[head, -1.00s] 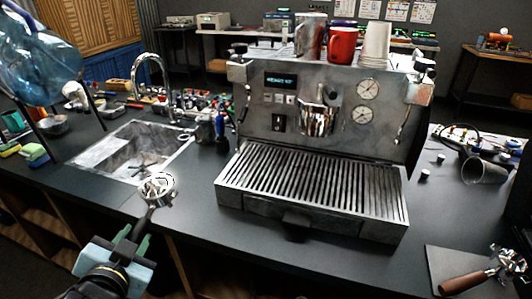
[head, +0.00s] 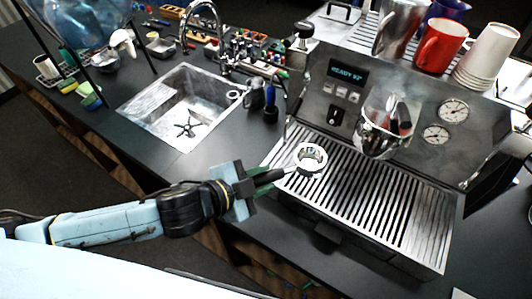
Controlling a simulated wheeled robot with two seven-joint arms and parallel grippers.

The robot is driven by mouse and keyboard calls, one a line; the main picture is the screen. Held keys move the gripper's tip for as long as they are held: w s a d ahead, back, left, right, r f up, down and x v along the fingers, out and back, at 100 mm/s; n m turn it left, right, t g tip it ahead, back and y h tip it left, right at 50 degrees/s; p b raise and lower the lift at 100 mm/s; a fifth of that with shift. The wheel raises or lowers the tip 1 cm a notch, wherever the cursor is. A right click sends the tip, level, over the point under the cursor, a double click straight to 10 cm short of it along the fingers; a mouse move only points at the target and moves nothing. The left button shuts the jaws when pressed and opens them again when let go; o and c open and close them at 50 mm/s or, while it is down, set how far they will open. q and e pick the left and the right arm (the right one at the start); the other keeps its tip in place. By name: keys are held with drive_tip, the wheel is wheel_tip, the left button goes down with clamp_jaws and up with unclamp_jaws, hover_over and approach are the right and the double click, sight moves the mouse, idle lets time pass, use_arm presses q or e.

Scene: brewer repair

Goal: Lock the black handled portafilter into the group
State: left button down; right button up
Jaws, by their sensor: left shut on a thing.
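The black handled portafilter (head: 312,158) is held by its handle in my left gripper (head: 262,180), which is shut on it. Its round metal basket faces up over the left part of the drip tray (head: 400,215), below and to the left of the group (head: 385,128). The basket is apart from the group. The group is a shiny metal head on the front of the espresso machine (head: 345,75), whose display reads READY. My right gripper is not in view.
A sink (head: 185,105) lies to the left of the machine. A red mug (head: 440,45), a steel pitcher (head: 400,25) and stacked paper cups (head: 487,58) stand on the machine. Bottles and small tools crowd the counter behind the sink. The counter's front edge runs under my left arm.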

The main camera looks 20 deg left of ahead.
sight(304, 172)
use_arm(q)
drive_tip(key=shift+w+d, duration=0.15)
drive_tip(key=shift+d, duration=0.35)
drive_tip(key=shift+w+d+r, duration=0.1)
drive_tip(key=shift+d, duration=0.15)
drive_tip(key=shift+w+d+b, duration=0.3)
drive_tip(key=shift+w+d, duration=0.05)
drive_tip(key=shift+d, duration=0.25)
drive_tip(key=w+d, duration=0.1)
drive_tip(key=w+d+b, duration=0.1)
drive_tip(key=d, duration=0.1)
drive_tip(key=shift+d, duration=0.2)
drive_tip(key=shift+w+d+p, duration=0.15)
drive_tip(key=shift+w+d, duration=0.25)
drive_tip(key=shift+d, duration=0.25)
drive_tip(key=shift+w+d+p, duration=0.1)
drive_tip(key=shift+w+d, duration=0.25)
drive_tip(key=shift+d, duration=0.3)
drive_tip(key=shift+w+d+p, duration=0.15)
drive_tip(key=shift+w+d, duration=0.25)
drive_tip(key=shift+d, duration=0.25)
drive_tip(key=shift+w+d, duration=0.4)
drive_tip(key=shift+d, duration=0.25)
drive_tip(key=shift+w+d, duration=0.35)
drive_tip(key=shift+d, duration=0.35)
drive_tip(key=shift+w+d, duration=0.4)
drive_tip(key=shift+d, duration=0.25)
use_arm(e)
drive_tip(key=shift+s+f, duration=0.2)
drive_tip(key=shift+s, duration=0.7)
